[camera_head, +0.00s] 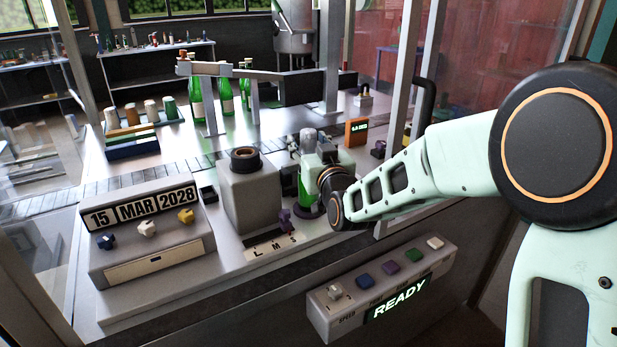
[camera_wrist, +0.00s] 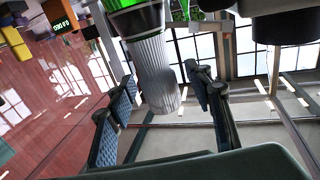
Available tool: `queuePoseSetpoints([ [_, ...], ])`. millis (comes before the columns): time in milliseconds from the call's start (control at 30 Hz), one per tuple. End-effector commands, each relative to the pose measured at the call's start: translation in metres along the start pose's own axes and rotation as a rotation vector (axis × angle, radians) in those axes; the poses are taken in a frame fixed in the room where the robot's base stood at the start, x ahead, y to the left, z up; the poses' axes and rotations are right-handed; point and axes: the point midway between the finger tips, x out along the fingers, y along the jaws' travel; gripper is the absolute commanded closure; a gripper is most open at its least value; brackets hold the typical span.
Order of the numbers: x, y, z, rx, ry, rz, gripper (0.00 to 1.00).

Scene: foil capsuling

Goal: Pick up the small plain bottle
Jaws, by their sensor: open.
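A green glass bottle with a ribbed silver-grey foil top (camera_head: 306,188) stands upright on a dark round base in front of my arm in the head view. My gripper is open and holds nothing. In the head view, the wrist covers part of the bottle. Several other green bottles (camera_head: 196,101) stand farther back, some with pale labels.
A grey machine block (camera_head: 250,195) stands close left of the bottle. A date box (camera_head: 145,235) is at the front left, and a button panel reading READY (camera_head: 384,285) at the front edge. A metal post (camera_head: 333,60) rises behind; a rack of coloured capsules (camera_head: 143,140) is at left.

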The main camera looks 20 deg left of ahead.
Motion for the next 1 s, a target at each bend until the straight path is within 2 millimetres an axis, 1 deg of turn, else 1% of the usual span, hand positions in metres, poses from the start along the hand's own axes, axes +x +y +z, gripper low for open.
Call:
queuePoseSetpoints([
  [167, 0.0000, 0.0002, 0.0003, 0.000, 0.000, 0.000, 0.53],
  [600, -0.0002, 0.0003, 0.0002, 0.000, 0.000, 0.000, 1.00],
  [1000, 0.0000, 0.0003, -0.0021, 0.000, 0.004, 0.000, 1.00],
])
